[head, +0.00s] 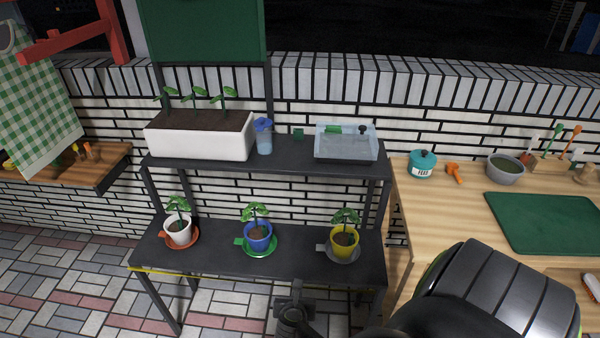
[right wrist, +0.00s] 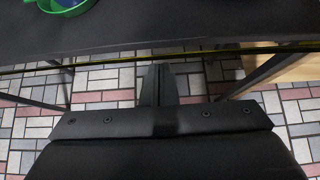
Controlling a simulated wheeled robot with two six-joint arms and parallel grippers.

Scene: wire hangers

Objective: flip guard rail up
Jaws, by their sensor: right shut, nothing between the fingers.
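A black two-tier plant shelf has a lower board (head: 210,262). A thin yellow guard rail (head: 155,269) runs along that board's front edge, low against it; most of its length is dark or hard to see. In the right wrist view the rail (right wrist: 235,50) crosses as a thin dark-yellow line just beyond my fingertips. My right gripper (head: 295,287) is shut and empty, in front of the lower board near its middle. Its fingers show in the right wrist view (right wrist: 158,70), close to the rail; I cannot tell whether they touch. My left gripper is out of view.
On the lower board stand a white pot (head: 178,232), a blue pot (head: 257,238) on a green saucer (head: 261,251), and a yellow pot (head: 344,243). The upper tier holds a white planter (head: 200,140) and a clear tray (head: 345,145). A wooden bench (head: 450,215) stands at right.

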